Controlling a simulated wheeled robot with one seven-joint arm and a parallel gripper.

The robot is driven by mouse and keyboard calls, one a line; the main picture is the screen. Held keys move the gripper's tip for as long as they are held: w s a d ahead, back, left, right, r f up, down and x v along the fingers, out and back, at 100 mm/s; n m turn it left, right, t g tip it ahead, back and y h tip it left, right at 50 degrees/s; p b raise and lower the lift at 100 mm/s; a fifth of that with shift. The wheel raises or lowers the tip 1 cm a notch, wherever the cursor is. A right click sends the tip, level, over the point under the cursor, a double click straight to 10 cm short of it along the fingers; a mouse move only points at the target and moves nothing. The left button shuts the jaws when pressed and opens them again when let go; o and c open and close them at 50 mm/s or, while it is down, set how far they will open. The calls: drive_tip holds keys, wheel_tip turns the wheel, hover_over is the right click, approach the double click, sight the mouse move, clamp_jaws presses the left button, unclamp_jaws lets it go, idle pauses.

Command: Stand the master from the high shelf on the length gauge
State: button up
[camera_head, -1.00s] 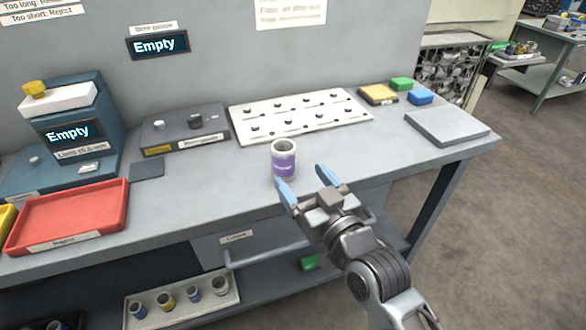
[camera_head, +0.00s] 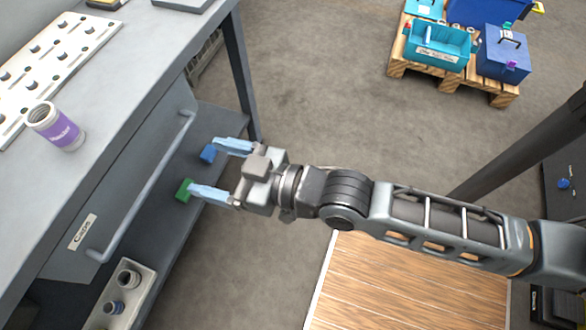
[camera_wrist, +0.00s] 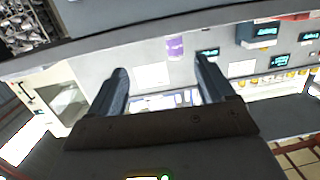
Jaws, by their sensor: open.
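The master, a hollow cylinder with a purple label (camera_head: 60,130), stands upright on the workbench near its front edge. It also shows as a small purple shape in the wrist view (camera_wrist: 175,46). My gripper (camera_head: 205,168) is open and empty, out in front of the bench and to the right of the master, apart from it. In the wrist view its two fingers (camera_wrist: 160,88) are spread. The length gauge, a blue block with a lit display (camera_wrist: 258,33), is small at the upper right of the wrist view. The high shelf is not clearly in view.
A drawer with a bar handle (camera_head: 150,185) is under the bench top (camera_head: 130,75). A white plate with holes (camera_head: 45,62) lies behind the master. A tray with parts (camera_head: 122,295) sits on the lower shelf. A pallet with blue bins (camera_head: 455,75) stands beyond open floor.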

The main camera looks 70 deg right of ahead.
drive_tip(key=s+r+g, duration=0.1)
drive_tip(key=s+r, duration=0.1)
drive_tip(key=s, duration=0.8)
drive_tip(key=s+d+r, duration=0.1)
drive_tip(key=s+r, duration=0.2)
drive_tip(key=s, duration=0.7)
drive_tip(key=shift+d+r+g+h, duration=0.3)
drive_tip(key=shift+g+h, duration=0.1)
